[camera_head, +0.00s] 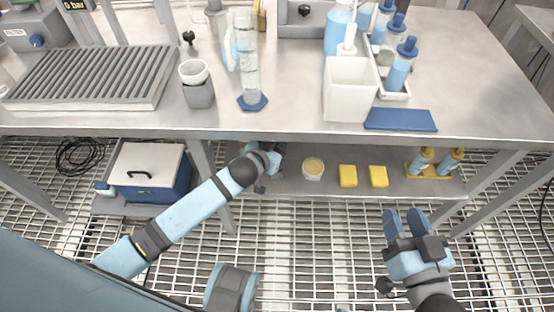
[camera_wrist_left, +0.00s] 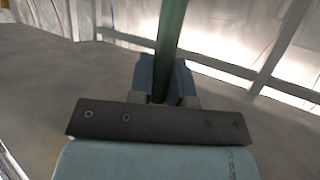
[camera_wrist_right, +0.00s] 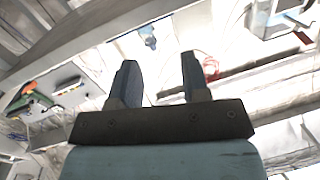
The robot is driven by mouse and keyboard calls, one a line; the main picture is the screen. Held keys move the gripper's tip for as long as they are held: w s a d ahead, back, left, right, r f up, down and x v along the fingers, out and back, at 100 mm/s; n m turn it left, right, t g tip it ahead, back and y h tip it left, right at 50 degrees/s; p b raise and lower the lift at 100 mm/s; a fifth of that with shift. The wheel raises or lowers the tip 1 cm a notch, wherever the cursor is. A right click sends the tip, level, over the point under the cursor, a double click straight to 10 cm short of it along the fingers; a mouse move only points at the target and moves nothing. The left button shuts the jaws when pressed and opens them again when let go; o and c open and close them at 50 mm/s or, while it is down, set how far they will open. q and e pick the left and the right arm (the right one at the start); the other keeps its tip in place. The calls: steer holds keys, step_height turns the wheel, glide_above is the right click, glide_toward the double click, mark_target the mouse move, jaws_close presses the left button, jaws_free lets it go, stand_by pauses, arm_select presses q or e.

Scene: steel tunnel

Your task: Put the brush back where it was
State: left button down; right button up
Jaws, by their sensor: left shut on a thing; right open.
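My left gripper (camera_head: 268,160) reaches under the bench's front edge, at the lower shelf. In the left wrist view its fingers (camera_wrist_left: 167,78) are shut on a dark green rod (camera_wrist_left: 172,32), which looks like the brush's handle. The rod runs up out of that picture, so the brush's bristles are not visible. In the head view I cannot make out the brush at the left gripper. My right gripper (camera_head: 405,222) is open and empty, in front of the bench above the grating. In the right wrist view its two fingers (camera_wrist_right: 158,75) stand apart with nothing between them.
The lower shelf (camera_head: 290,185) holds a small tub (camera_head: 313,168), two yellow blocks (camera_head: 347,176) and a yellow bottle holder (camera_head: 428,174). A blue case (camera_head: 150,172) stands left. On the bench top (camera_head: 290,105) are a measuring cylinder (camera_head: 249,70), a white container (camera_head: 350,90) and a blue mat (camera_head: 400,120).

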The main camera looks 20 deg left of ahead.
arm_select(q)
steer(key=shift+f, duration=0.9)
step_height(320, 180, down, 4)
steer(key=shift+r+b, duration=0.15)
steer(key=shift+b, duration=0.9)
steer(key=shift+r, duration=0.1)
arm_select(e)
steer(key=r+t+y, duration=0.1)
steer(key=r, duration=0.1)
steer(key=a+r+y, duration=0.1)
steer(key=r, duration=0.1)
steer(key=shift+s+a+t, duration=0.15)
steer(key=shift+a+t, duration=0.05)
steer(key=shift+t, duration=0.2)
arm_select(q)
steer(key=c, duration=1.1)
jaws_free()
